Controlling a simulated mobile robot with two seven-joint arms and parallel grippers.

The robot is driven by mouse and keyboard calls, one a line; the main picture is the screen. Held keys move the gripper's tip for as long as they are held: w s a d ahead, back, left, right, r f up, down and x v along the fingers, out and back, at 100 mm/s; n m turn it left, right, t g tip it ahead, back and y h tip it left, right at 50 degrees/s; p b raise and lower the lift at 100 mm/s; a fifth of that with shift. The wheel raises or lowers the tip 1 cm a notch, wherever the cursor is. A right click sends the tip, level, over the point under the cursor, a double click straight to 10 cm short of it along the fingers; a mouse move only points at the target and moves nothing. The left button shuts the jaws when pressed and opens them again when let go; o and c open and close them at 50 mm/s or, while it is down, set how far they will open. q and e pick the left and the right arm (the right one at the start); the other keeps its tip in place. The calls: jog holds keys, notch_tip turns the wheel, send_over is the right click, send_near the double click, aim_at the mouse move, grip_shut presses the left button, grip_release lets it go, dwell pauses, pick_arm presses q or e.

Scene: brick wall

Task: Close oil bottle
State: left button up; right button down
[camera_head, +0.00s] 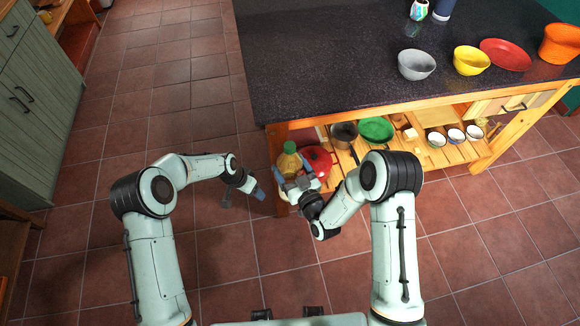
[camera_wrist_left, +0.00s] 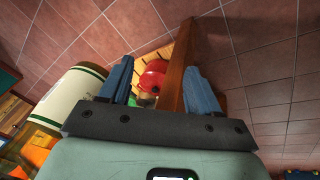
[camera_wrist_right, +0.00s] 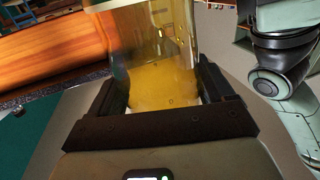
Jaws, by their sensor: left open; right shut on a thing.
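The oil bottle (camera_head: 287,164) is a clear bottle with yellow oil. It is upright near the table's front left leg. A green cap (camera_head: 289,147) shows at its top; I cannot tell how firmly it sits. My right gripper (camera_head: 293,180) is shut on the bottle's body, and the right wrist view shows the yellow oil in the bottle (camera_wrist_right: 165,82) between its fingers. My left gripper (camera_head: 243,197) is open and empty, left of the bottle and apart from it. In the left wrist view its two blue fingers (camera_wrist_left: 160,85) are spread wide.
The wooden table leg (camera_wrist_left: 180,62) shows beyond my left fingers. A red pot (camera_head: 317,160), a dark pan (camera_head: 343,134) and a green bowl (camera_head: 376,129) sit on the lower shelf. The dark tabletop (camera_head: 330,70) overhangs behind the bottle. Tiled floor left of the table is clear.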

pick_arm(q)
jog(key=s+a+f+n, duration=0.1)
jog(key=s+f+n, duration=0.2)
jog(key=s, duration=0.7)
jog(key=s+a+f+n+g, duration=0.1)
jog(key=s+f+n, duration=0.2)
jog(key=s, duration=0.8)
jog(key=s+a+f+n, duration=0.1)
jog(key=s+f+n, duration=0.2)
jog(key=s, duration=0.7)
jog(key=shift+s+n, duration=0.4)
jog(key=shift+n, duration=0.6)
jog(key=shift+a+f, duration=0.1)
pick_arm(e)
jog(key=shift+r, duration=0.15)
